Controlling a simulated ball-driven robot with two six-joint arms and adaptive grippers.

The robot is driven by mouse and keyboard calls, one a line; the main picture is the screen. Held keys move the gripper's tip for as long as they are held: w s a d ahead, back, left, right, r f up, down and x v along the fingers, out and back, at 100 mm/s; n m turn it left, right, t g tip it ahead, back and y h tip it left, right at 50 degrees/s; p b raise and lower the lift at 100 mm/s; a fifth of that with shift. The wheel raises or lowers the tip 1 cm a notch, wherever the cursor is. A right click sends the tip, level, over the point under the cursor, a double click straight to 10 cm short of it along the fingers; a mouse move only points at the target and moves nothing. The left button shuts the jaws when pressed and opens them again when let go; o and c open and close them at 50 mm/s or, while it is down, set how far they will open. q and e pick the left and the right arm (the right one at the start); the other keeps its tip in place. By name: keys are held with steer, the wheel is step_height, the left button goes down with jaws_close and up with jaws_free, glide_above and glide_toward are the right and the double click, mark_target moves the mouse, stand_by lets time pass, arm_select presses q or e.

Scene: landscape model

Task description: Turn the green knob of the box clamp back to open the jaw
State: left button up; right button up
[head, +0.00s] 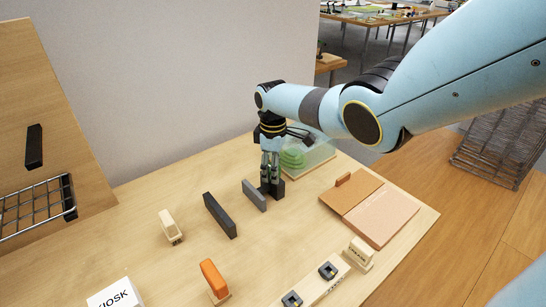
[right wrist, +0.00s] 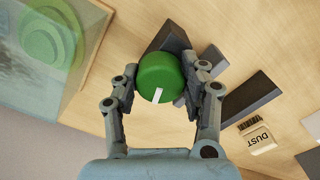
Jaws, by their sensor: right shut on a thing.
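The green knob (right wrist: 158,82) with a white mark shows in the right wrist view, between the two fingers of my right gripper (head: 269,186). The fingers are shut on the knob from both sides. The dark clamp body (right wrist: 170,39) lies behind the knob, partly hidden by it; it also shows in the head view (head: 278,188), low beside the fingers. A grey plate (head: 254,195) stands just left of it, with a visible gap between them. In the head view the knob is hidden by the gripper. My left gripper is not in view.
A longer dark bar (head: 220,215) stands left of the clamp. A clear box with green contents (head: 309,156) is close behind my right gripper. A tan folder (head: 369,208) lies to the right. A wooden rack with black pieces (head: 314,285) is in front.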

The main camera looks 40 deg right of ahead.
steer(key=n, duration=0.4)
steer(key=shift+n, duration=0.3)
steer(key=n, duration=0.5)
steer(key=shift+w+b, duration=0.1)
steer(key=shift+b, duration=0.2)
steer(key=n, duration=0.5)
steer(key=shift+n, duration=0.4)
steer(key=n+b, duration=0.1)
steer(key=n, duration=0.3)
steer(key=shift+n, duration=0.3)
steer(key=o, duration=1.2)
